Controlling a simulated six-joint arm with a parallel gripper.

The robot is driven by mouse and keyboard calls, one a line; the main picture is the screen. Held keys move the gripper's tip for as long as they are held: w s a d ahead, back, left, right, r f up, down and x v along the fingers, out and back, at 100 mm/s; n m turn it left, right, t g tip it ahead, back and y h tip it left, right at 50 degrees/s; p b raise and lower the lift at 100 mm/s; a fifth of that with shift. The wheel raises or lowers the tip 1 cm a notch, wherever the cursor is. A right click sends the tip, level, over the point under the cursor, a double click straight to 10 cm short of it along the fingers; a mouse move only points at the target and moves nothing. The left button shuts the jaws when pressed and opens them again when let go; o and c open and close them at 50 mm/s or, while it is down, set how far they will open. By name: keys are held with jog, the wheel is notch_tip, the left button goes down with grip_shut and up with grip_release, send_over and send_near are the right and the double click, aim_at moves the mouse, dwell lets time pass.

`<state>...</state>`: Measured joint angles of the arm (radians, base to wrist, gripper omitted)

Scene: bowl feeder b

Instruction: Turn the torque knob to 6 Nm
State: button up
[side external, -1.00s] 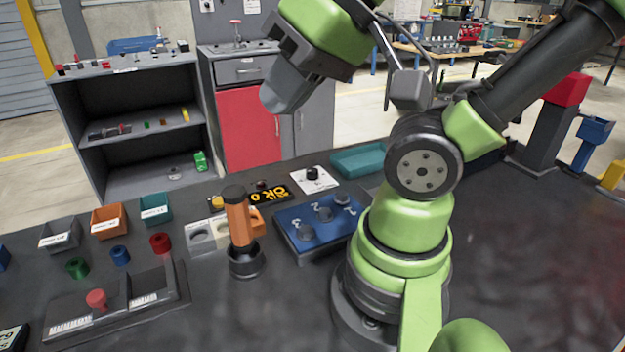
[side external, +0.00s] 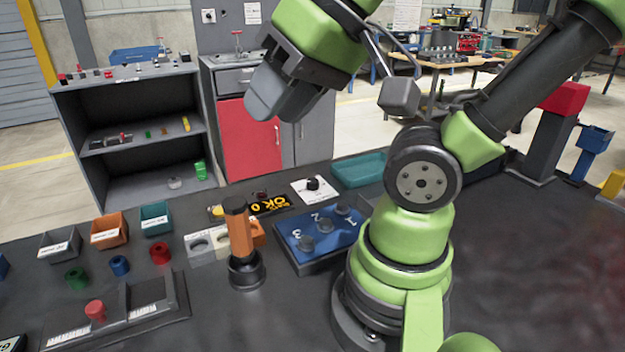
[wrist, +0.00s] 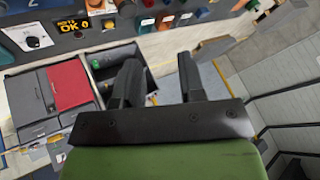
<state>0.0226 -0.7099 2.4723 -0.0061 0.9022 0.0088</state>
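A black knob (side external: 313,184) sits on a white plate (side external: 328,194) at the back of the bench, between the display and the teal tray. The knob also shows at the upper left of the wrist view (wrist: 33,42); its scale is too small to read. My gripper (side external: 272,108) is in the air above and to the left of the knob, well apart from it. In the wrist view its two fingers (wrist: 158,78) stand apart with nothing between them.
A yellow-lettered "OK 0" display (side external: 270,204) is left of the knob. An orange-handled tool (side external: 238,228) stands upright in a black holder. A blue block numbered 1 to 3 (side external: 310,250) is in front of the knob. A teal tray (side external: 358,169) lies to its right.

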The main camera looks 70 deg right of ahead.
jog(key=o, duration=0.3)
jog(key=w+d+m+g+h, duration=0.1)
jog(key=w+d, duration=0.2)
jog(key=w+d+m, duration=0.2)
jog(key=w+d, duration=0.1)
jog(key=shift+w+g+h, duration=0.4)
jog(key=shift+o, duration=0.2)
jog(key=m+g, duration=0.5)
jog(key=m, duration=0.6)
send_over(313, 180)
notch_tip(313, 180, down, 21)
notch_tip(313, 180, down, 10)
jog(key=shift+r, duration=0.1)
jog(key=c, duration=0.9)
